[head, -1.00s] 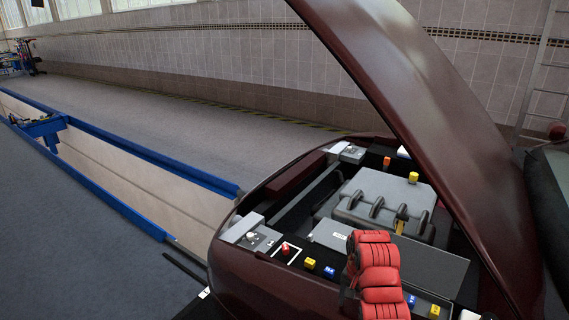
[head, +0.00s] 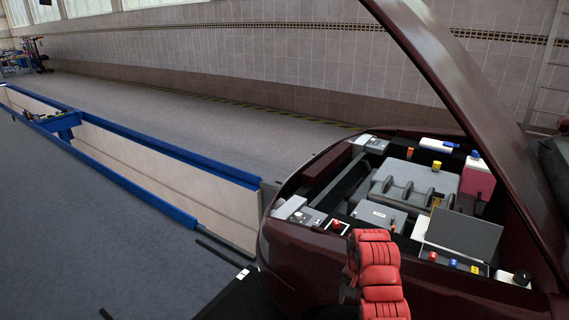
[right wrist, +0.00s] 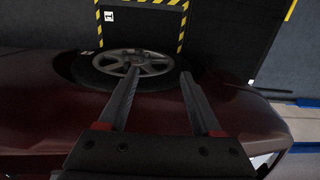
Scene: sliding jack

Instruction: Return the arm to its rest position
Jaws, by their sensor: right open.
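My right arm (head: 376,270), with red ribbed covers, shows at the bottom of the head view, in front of the dark red car's front edge. Its fingertips cannot be made out there. In the right wrist view my right gripper (right wrist: 159,76) is open, its two dark fingers apart with nothing between them. Beyond the fingers are a car wheel (right wrist: 112,58) and dark red bodywork (right wrist: 35,115); I cannot tell the exact gap. My left gripper is not in view. A blue sliding jack (head: 60,122) spans the pit at the far left of the head view.
The car (head: 300,255) stands at right with its hood (head: 465,95) raised over the engine bay. A blue-railed pit (head: 150,160) runs up to the car's front. Yellow-black hatching (right wrist: 100,25) frames a floor marking.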

